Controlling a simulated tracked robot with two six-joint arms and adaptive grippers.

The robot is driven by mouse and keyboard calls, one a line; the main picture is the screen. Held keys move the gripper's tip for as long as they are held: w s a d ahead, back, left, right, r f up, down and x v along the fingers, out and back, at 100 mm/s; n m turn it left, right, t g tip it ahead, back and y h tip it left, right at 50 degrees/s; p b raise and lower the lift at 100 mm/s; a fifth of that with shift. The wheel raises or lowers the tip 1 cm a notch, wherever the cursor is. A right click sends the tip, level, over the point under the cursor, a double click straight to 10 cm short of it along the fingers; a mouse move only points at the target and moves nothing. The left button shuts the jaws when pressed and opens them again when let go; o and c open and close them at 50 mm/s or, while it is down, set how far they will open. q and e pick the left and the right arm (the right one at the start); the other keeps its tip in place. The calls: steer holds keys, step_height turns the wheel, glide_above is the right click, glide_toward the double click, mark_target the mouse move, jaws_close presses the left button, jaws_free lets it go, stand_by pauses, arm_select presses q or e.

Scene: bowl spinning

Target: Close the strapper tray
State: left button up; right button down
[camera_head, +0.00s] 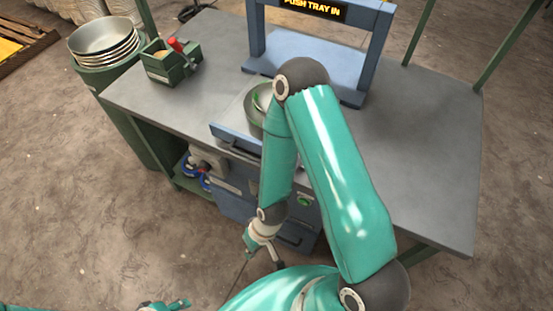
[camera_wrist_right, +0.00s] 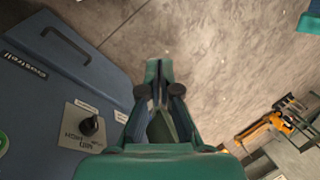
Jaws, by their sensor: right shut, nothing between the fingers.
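The strapper tray (camera_head: 234,138) has a blue front edge and sticks out at the front edge of the grey table. A metal bowl (camera_head: 254,108) with a green band sits on it, partly hidden behind my right arm. The blue strapper frame (camera_head: 368,55) stands behind, with a lit sign (camera_head: 314,8) reading "PUSH TRAY IN". My right gripper (camera_head: 262,250) hangs low in front of the table, below the tray and apart from it. It is shut and empty in the right wrist view (camera_wrist_right: 160,98). My left gripper (camera_head: 166,304) shows only partly at the bottom edge; its jaws are unclear.
A blue cabinet (camera_head: 232,200) with a dial (camera_wrist_right: 90,125) and handle (camera_wrist_right: 66,44) is under the table, close to my right gripper. A green box (camera_head: 170,64) stands on the table's left. Stacked bowls (camera_head: 103,37) stand farther left. The table's right side (camera_head: 430,160) is clear.

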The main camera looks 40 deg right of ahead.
steer(key=w+d+r+n+h+b, duration=0.1)
steer(key=w+r+n+b, duration=0.4)
steer(key=w+r+n, duration=0.6)
steer(key=s+d+r+n+h+b, duration=0.25)
steer(key=d+r+n, duration=0.25)
steer(key=r+n, duration=0.25)
steer(key=s+d+r+n+h+b, duration=0.25)
steer(key=d+r+n, duration=0.3)
steer(key=r, duration=0.35)
steer(key=shift+h, duration=0.3)
steer(key=shift+w+d+f+b, duration=0.2)
steer(key=shift+w+d+f, duration=0.3)
steer(key=shift+d+f, duration=0.8)
steer(key=shift+w+d+f+b, duration=0.2)
steer(key=shift+w+d+f, duration=0.45)
steer(key=shift+f, duration=1.2)
steer(key=shift+w+d+f+b, duration=0.2)
steer(key=shift+w+d+f, duration=0.2)
steer(key=shift+d+f, duration=0.95)
steer(key=shift+a+f, duration=0.15)
steer(key=shift+a, duration=0.05)
